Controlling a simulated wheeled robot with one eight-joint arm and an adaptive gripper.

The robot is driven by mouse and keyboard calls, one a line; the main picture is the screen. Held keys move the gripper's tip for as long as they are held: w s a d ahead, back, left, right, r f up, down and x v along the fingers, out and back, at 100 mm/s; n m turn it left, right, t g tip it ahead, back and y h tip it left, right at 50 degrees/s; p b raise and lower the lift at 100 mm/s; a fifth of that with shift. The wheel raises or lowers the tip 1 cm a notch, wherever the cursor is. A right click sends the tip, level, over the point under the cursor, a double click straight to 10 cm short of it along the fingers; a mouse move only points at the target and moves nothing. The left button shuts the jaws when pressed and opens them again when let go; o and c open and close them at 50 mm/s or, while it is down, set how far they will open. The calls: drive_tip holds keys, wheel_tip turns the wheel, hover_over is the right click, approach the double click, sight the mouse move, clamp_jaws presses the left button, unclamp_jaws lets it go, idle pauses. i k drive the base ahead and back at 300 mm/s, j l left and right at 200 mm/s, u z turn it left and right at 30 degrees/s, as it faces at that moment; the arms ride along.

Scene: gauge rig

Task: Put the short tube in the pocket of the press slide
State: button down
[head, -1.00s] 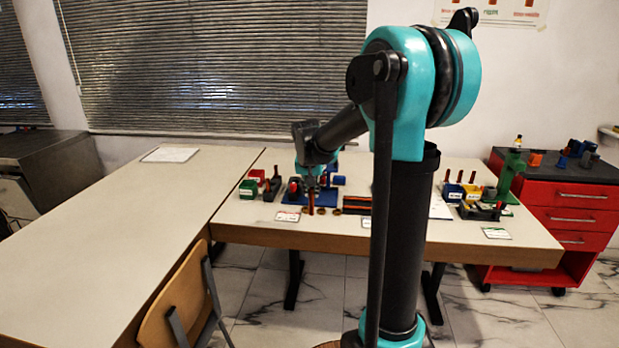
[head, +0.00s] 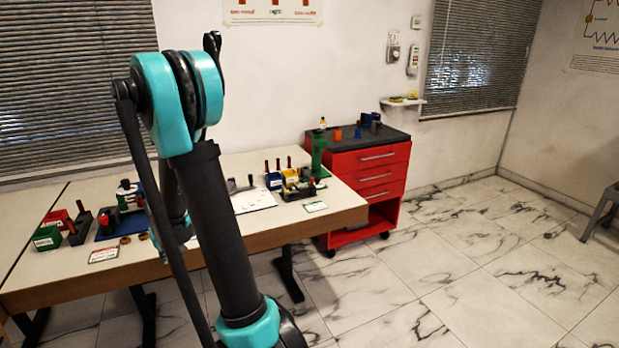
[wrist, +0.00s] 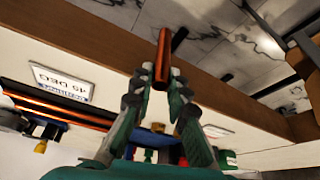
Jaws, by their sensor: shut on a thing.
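In the wrist view a copper-coloured tube (wrist: 162,60) is held between the fingers of my gripper (wrist: 160,85). It sticks out past the fingertips, with the table's front edge and the floor behind it. In the head view my own arm hides the gripper and the tube. A green upright stand (head: 318,155), possibly the press, is at the right end of the table. I cannot make out its slide or pocket at this size.
A red drawer cabinet (head: 375,172) stands to the right. Floor (head: 450,270) in front is clear.

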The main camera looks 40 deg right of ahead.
sight(306, 175)
drive_tip(key=k+l, duration=0.15)
drive_tip(key=l, duration=0.25)
drive_tip(key=k+l, duration=0.1)
drive_tip(key=l, duration=0.35)
drive_tip(key=k+l, duration=0.15)
drive_tip(key=l, duration=0.25)
drive_tip(key=k+l, duration=0.1)
drive_tip(key=l, duration=0.3)
drive_tip(key=k+l, duration=0.15)
drive_tip(key=l, duration=0.3)
